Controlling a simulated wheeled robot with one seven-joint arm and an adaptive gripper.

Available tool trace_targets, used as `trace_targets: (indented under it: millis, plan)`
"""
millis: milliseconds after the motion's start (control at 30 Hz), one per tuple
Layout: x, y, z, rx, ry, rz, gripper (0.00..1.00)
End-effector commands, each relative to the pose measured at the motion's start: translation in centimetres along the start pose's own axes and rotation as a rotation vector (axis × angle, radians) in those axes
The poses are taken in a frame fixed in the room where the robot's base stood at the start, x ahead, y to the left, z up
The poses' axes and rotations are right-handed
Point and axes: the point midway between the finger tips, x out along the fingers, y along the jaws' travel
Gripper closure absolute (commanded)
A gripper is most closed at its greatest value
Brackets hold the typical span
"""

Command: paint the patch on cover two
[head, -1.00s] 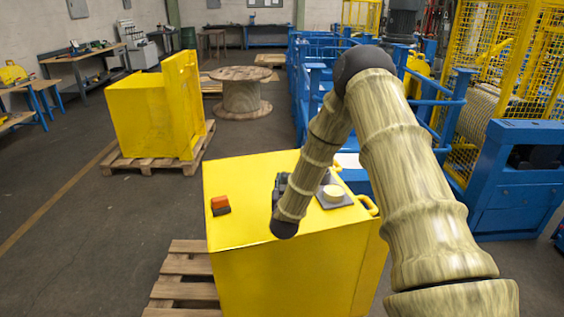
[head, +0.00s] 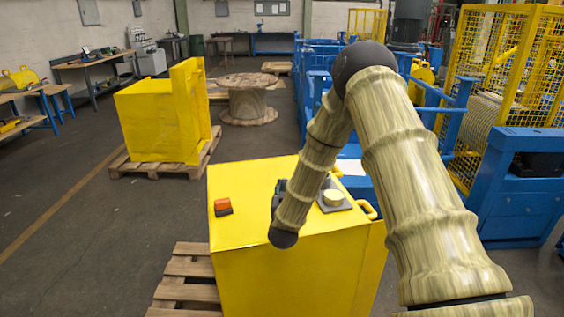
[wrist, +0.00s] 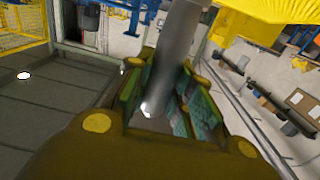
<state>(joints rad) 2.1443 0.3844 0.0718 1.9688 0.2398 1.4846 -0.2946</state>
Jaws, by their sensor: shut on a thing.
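My gripper (wrist: 165,98) shows in the wrist view with green inner pads, shut on a smooth grey rod-like thing (wrist: 178,50); its far end is cut off by the picture's top edge. In the head view my wrist hangs over a yellow box-shaped cover (head: 250,205), and only a dark bit of the gripper shows behind it. A second yellow cover (head: 155,128) stands on a pallet at the back left. No label tells which is cover two. I cannot make out a patch on either.
An orange and black block (head: 222,206) and a pale round piece on a dark plate (head: 333,198) sit on the near cover. A pallet (head: 185,275) lies at its left. Blue machinery (head: 515,190) stands at right. A wooden spool (head: 247,98) stands behind. The floor at left is clear.

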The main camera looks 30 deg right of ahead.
Motion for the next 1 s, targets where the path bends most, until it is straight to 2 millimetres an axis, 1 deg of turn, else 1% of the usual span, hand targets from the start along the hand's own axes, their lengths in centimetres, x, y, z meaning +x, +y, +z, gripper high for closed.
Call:
trace_targets:
  millis: [33,300,433,600,1000]
  plan:
    - [0.0,-0.1,-0.8,0.0,0.001,-0.002,1.0]
    - [0.0,-0.8,-3.2,0.0,0.001,-0.009,1.0]
    - [0.0,-1.0,-4.1,0.0,0.001,-0.011,1.0]
    - [-0.1,-1.1,-4.6,0.0,0.001,-0.012,1.0]
    - [-0.1,-1.1,-4.7,0.0,0.0,-0.012,1.0]
